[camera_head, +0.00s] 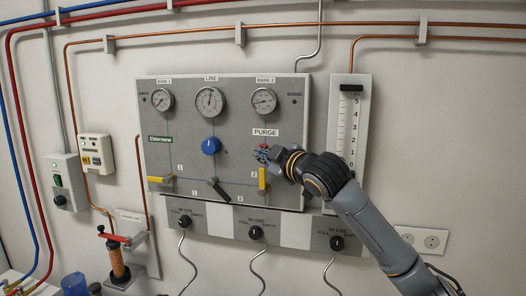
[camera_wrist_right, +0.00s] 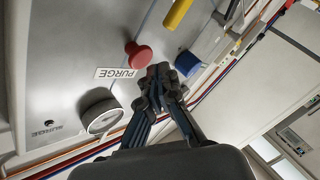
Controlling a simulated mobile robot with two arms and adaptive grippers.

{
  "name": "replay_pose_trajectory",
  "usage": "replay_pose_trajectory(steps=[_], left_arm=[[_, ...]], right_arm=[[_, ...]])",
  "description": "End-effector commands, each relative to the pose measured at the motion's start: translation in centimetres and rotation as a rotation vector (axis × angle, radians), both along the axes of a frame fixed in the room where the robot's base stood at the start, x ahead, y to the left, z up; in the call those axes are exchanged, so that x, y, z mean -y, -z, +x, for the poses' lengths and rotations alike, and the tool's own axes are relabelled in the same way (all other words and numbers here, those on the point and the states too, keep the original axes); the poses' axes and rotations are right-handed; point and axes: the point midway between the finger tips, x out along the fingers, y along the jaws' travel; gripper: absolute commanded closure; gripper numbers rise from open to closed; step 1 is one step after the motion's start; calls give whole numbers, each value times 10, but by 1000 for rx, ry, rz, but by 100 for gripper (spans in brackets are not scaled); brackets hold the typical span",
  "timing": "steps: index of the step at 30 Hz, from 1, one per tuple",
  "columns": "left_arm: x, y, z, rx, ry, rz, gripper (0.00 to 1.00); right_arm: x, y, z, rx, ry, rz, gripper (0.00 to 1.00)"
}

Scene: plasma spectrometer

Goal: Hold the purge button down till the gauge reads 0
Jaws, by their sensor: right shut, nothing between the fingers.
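The red purge button (camera_wrist_right: 138,55) shows in the right wrist view, a round mushroom head beside the PURGE label (camera_wrist_right: 115,73). In the head view the label (camera_head: 265,132) sits on the grey panel, and the button below it is mostly covered by my right gripper (camera_head: 266,154). My right gripper, also in the wrist view (camera_wrist_right: 157,82), is shut and empty, its tips near the button; contact cannot be told. Round dials for BANK 1 (camera_head: 162,99), LINE (camera_head: 209,101) and BANK 2 (camera_head: 264,101) line the panel top. My left gripper is out of view.
A vertical scale (camera_head: 347,125) numbered down to 0 hangs right of the panel, with a black piece at its top. A blue knob (camera_head: 211,146), yellow levers (camera_head: 162,179) (camera_head: 262,178) and a dark lever (camera_head: 220,190) sit near the button. Black knobs (camera_head: 255,232) line the strip below.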

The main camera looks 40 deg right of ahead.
Motion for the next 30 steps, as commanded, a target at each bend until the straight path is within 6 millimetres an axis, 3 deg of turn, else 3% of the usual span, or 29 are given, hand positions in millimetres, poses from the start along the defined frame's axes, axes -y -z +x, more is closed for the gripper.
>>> replay_pose_trajectory(steps=[30], left_arm=[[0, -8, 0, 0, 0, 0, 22]], right_arm=[[8, -1, 7, 0, 0, 0, 100]])
